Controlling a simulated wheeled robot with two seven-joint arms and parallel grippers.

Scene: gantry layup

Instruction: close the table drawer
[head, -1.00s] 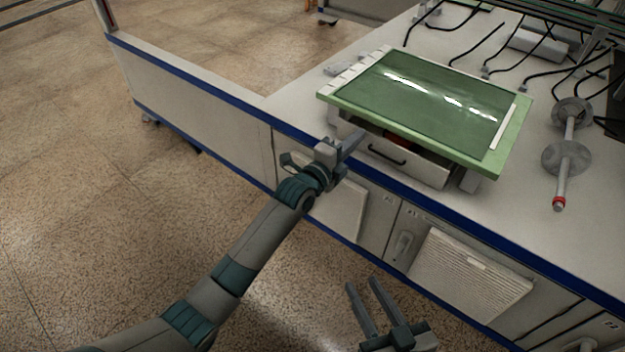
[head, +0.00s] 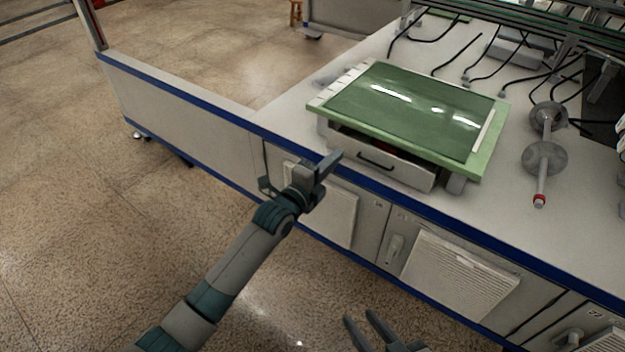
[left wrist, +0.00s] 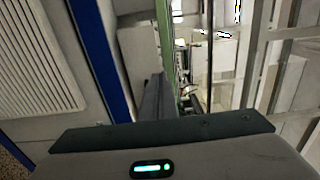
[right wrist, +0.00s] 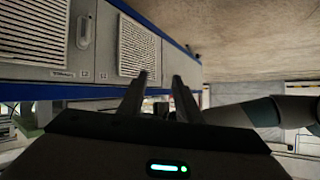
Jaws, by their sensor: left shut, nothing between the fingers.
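The table drawer (head: 384,169) is a light grey front with a dark bar handle (head: 376,162), under a green-topped table unit (head: 410,108) on the bench. It stands partly out, with a dark gap above its front and something reddish inside. My left gripper (head: 331,165) is shut and empty, in front of the bench edge and left of the drawer, apart from its handle. In the left wrist view its fingers (left wrist: 155,97) point at the green-edged unit. My right gripper (head: 366,326) is low at the bottom of the head view, fingers apart and empty, also seen in the right wrist view (right wrist: 158,82).
The white bench (head: 290,105) has a blue edge and cabinet doors with vent panels (head: 460,275) below. A grey rod with discs (head: 544,165) stands right of the unit. Black cables lie at the back. Floor in front is clear.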

